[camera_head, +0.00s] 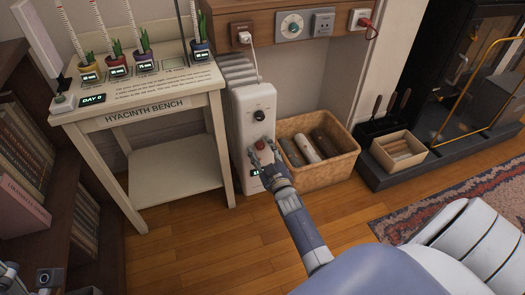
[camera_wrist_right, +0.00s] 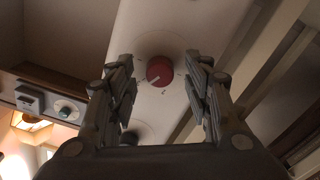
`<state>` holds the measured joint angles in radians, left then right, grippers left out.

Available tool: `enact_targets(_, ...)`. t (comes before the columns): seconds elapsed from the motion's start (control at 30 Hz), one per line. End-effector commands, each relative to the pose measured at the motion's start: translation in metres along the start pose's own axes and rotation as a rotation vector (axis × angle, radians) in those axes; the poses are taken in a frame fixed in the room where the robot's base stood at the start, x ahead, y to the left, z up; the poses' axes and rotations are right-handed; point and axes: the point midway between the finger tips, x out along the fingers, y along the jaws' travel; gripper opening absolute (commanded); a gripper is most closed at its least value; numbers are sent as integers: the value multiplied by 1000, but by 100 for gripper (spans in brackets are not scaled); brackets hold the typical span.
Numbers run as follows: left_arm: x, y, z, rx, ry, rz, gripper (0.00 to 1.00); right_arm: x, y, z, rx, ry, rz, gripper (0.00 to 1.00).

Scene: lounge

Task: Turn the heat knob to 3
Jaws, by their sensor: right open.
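A white radiator heater (camera_head: 250,100) stands beside the bench. Its front has a black knob (camera_head: 259,116) and, lower down, a red knob (camera_head: 261,144). My right gripper (camera_head: 262,151) is open in front of the red knob. In the right wrist view the red knob (camera_wrist_right: 160,71) lies between the two spread fingers (camera_wrist_right: 159,62), with a gap on each side. A white pointer line on it points to the lower left, and the marks around it are too small to read. Part of my left arm shows at the lower left corner.
The hyacinth bench (camera_head: 150,112) with several potted plants is left of the heater. A wicker basket (camera_head: 330,175) with rolls stands close on the right. Wall sockets and a dial (camera_head: 292,25) are above. The wooden floor (camera_head: 190,250) in front is clear.

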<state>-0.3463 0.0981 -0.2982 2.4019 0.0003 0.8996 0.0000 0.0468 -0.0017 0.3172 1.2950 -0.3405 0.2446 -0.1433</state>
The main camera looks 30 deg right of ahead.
Motion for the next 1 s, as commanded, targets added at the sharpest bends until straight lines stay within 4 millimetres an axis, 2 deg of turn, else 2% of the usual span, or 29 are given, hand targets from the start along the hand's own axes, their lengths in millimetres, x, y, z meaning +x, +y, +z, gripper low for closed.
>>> enact_targets(0.17, -1, 0, 0, -1, -3, 0, 48, -16, -1, 1, 1, -2, -1, 46)
enact_targets(0.5, -1, 0, 1, -2, -5, 1, 48, -81, -1, 2, 1, -4, -2, 46)
enact_targets(0.63, -1, 1, 1, -2, -5, 1, 48, -101, -1, 1, 1, -2, -1, 46)
enact_targets(0.8, -1, 1, 1, -2, -6, 1, 48, -116, -1, 1, 1, -1, -1, 46)
enact_targets(1.0, -2, 1, 1, -2, -6, 1, 48, -120, 0, 0, 0, 0, 0, 46)
